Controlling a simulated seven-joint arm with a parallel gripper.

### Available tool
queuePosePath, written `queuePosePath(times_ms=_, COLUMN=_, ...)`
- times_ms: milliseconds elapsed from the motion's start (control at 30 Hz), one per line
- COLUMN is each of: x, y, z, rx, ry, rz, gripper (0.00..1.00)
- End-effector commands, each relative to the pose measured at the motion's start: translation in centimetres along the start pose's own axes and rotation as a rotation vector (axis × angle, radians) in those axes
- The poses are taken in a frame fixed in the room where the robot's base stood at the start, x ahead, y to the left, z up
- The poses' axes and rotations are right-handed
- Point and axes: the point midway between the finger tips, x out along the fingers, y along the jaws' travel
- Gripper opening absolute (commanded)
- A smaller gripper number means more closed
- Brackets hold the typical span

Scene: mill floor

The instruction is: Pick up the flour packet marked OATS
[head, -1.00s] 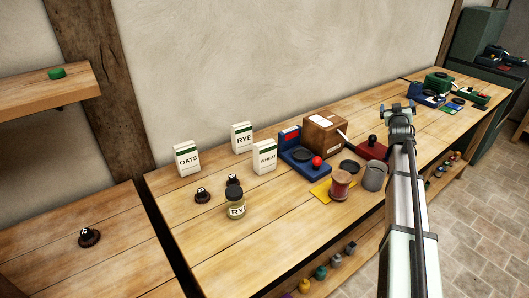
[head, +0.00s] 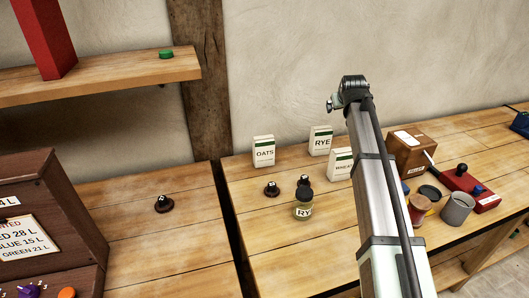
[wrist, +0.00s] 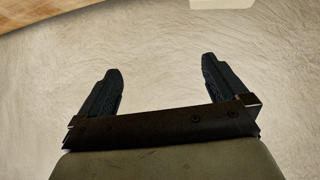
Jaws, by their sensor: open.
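The white packet marked OATS (head: 264,153) stands upright on the wooden bench, near the wall and beside the timber post. To its right stand the packet marked RYE (head: 320,141) and the packet marked WHEAT (head: 341,164), whose right side is hidden by my arm. My gripper (head: 333,103) is held high above the bench, up and to the right of the OATS packet and apart from it. In the wrist view my gripper (wrist: 162,82) is open and empty, with the pale wall behind its fingers.
A brown box (head: 411,153), a red device (head: 468,187) and a grey cup (head: 457,208) are at right. A shelf (head: 100,83) with a green object (head: 166,54) is upper left.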

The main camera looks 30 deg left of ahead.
Motion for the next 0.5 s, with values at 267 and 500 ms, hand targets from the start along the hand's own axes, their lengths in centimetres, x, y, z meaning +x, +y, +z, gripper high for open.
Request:
queuePosePath(times_ms=267, x=-4.5, y=-16.1, z=-0.6, rx=-0.019, ry=-0.202, rz=-0.199, gripper=1.00)
queuePosePath(times_ms=500, x=-8.5, y=-25.1, z=0.8, rx=-0.024, ry=-0.357, rz=-0.305, gripper=1.00)
